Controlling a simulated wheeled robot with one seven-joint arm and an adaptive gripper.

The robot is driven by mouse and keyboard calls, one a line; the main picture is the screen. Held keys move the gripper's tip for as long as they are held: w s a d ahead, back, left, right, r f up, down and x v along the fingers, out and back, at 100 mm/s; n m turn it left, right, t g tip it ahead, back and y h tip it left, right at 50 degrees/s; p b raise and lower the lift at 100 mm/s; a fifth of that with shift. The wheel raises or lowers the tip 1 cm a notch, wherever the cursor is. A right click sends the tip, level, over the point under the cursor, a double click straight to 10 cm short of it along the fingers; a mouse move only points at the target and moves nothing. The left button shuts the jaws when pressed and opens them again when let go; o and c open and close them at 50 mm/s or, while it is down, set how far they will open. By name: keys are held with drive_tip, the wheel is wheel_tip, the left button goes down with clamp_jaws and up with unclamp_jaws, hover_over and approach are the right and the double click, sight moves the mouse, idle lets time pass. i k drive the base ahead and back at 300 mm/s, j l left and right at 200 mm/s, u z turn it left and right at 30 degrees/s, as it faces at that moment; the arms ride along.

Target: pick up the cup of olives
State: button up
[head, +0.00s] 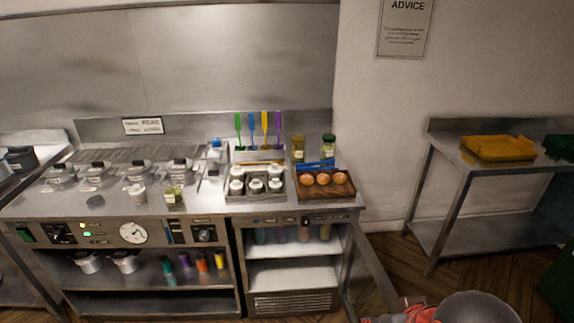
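A small clear cup with green contents, which look like olives (173,195), stands upright on the steel counter (205,203) near its front edge, left of the grey tray of white-topped containers. Its contents are too small to make out singly. My gripper's fingers do not show in the head view. Only a rounded grey part and some red parts, likely of my own arm, show at the bottom right, well away from the cup.
A white cup (137,194) and a dark round lid (95,202) lie left of the olives. The grey tray (240,199) and a wooden tray of orange-brown round items (340,193) stand to the right. Jars (328,148) stand behind. A side table (470,173) holds a yellow tray (498,149).

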sight(141, 199)
drive_tip(key=u, duration=1.3)
drive_tip(key=i+j, duration=0.1)
drive_tip(key=i, duration=0.35)
drive_tip(key=i+j+z, duration=0.1)
drive_tip(key=i, duration=0.35)
drive_tip(key=i+j+z, duration=0.1)
drive_tip(key=i, duration=0.35)
drive_tip(key=i+l+z, duration=0.3)
drive_tip(key=i, duration=0.2)
drive_tip(key=l+z, duration=0.2)
drive_tip(key=l, duration=0.4)
drive_tip(key=i, duration=0.5)
